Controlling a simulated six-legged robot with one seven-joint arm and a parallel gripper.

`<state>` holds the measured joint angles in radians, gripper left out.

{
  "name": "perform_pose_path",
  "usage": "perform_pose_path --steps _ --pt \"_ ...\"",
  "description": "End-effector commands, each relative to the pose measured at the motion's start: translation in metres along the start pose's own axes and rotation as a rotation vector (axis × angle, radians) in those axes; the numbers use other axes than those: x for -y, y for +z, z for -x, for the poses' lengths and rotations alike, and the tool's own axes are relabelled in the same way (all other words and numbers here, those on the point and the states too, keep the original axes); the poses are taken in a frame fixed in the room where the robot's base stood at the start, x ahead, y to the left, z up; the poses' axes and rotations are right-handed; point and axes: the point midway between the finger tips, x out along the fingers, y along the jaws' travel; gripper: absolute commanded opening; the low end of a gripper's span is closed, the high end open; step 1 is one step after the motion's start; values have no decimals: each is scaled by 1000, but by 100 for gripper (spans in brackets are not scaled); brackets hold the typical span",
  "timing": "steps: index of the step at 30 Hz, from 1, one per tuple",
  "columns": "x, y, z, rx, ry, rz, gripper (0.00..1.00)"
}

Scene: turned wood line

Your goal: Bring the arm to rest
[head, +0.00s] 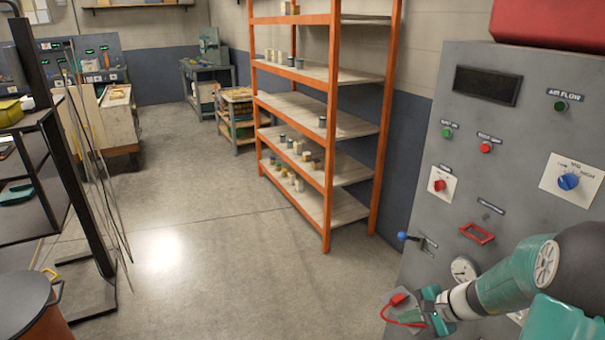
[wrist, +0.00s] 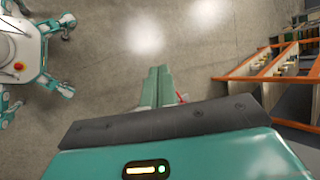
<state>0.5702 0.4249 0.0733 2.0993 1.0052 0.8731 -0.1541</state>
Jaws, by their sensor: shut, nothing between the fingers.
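My gripper (head: 414,312) is at the lower right of the head view, in front of the lower part of a grey control panel (head: 450,215). In the wrist view its two green fingers (wrist: 157,74) lie together, with nothing between them, and point out over bare concrete floor. A small red piece (head: 398,299) with a thin red loop shows beside the fingers in the head view. I cannot tell whether it touches them. My arm reaches in from the right edge and hides part of the panel.
The panel carries a blue-knobbed lever (head: 403,236), a red-framed slot (head: 477,233), a gauge (head: 463,269) and a blue dial (head: 568,181). Orange shelving (head: 330,150) stands behind it. A dark rack (head: 62,170) and an orange bin (head: 35,310) stand left. The middle floor is clear.

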Motion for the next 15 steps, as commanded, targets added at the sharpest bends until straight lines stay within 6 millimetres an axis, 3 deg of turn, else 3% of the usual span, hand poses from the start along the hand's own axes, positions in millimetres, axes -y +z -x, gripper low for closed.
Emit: perform_pose_path --steps 1,6,15 --pt "10 19 9 -7 28 70 0" --pt "25 75 35 -32 130 283 0" --pt "28 162 83 -115 291 642 0"
